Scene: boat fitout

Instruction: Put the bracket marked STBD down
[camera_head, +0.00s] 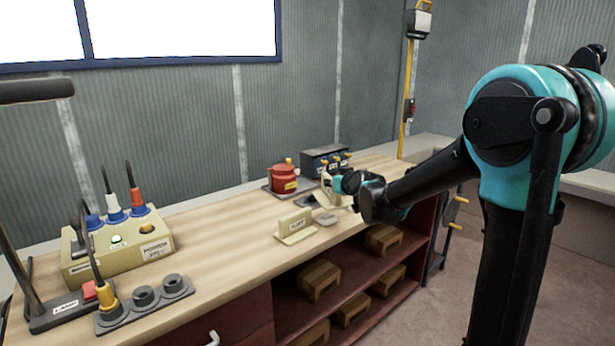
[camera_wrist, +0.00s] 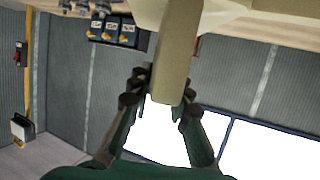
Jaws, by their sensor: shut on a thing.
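My gripper (camera_head: 343,184) is over the far half of the workbench, shut on a beige bracket (camera_head: 327,188). In the wrist view the bracket (camera_wrist: 180,50) is a long beige plate between the two fingers of my gripper (camera_wrist: 162,100), with a wider part at the top of the picture. No marking can be read on the held bracket. Its lower end is close to the bench top; I cannot tell whether it touches. A second beige bracket (camera_head: 295,225), with a label that seems to read PORT, stands on the bench nearer the camera.
A small grey round piece (camera_head: 326,219) lies near the labelled bracket. A red pot (camera_head: 284,179) and a dark switch box (camera_head: 325,160) stand behind. A plug box (camera_head: 117,245) and a grey holder (camera_head: 145,300) are at left. Wooden crates (camera_head: 319,280) sit on shelves below.

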